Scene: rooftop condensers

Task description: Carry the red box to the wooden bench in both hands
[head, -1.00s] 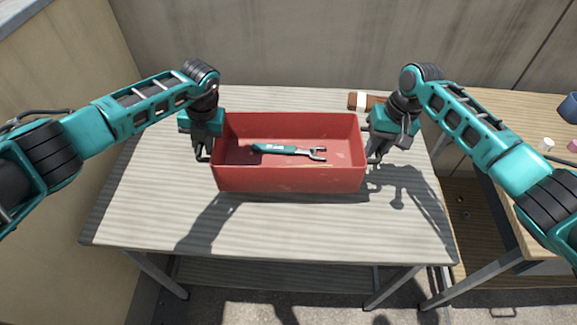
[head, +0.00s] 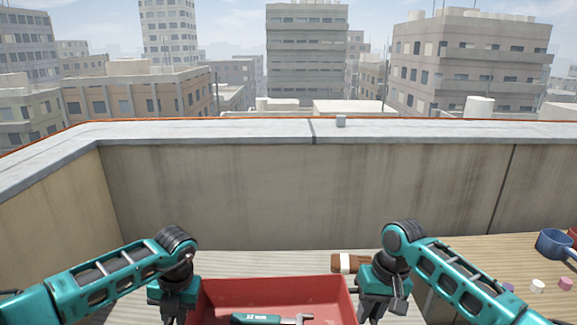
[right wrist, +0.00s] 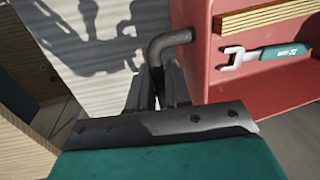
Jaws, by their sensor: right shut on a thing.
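The red box (head: 270,286) is at the bottom edge of the head view, between my two grippers, its lower part cut off. A wrench with a teal handle (head: 262,319) lies in it. My right gripper (head: 383,308) is at the box's right end; in the right wrist view it (right wrist: 160,80) is shut on the dark bent handle (right wrist: 172,41) of the box. My left gripper (head: 177,312) is at the left end, its fingertips cut off by the frame. A wooden bench (head: 490,260) stands at the right.
A pale striped table top (head: 240,263) shows behind the box, with a brown item with a white band (head: 348,263) on it. A blue pot (head: 554,243) and small pale pieces (head: 537,286) are on the wooden bench. A concrete parapet (head: 300,190) closes off the back.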

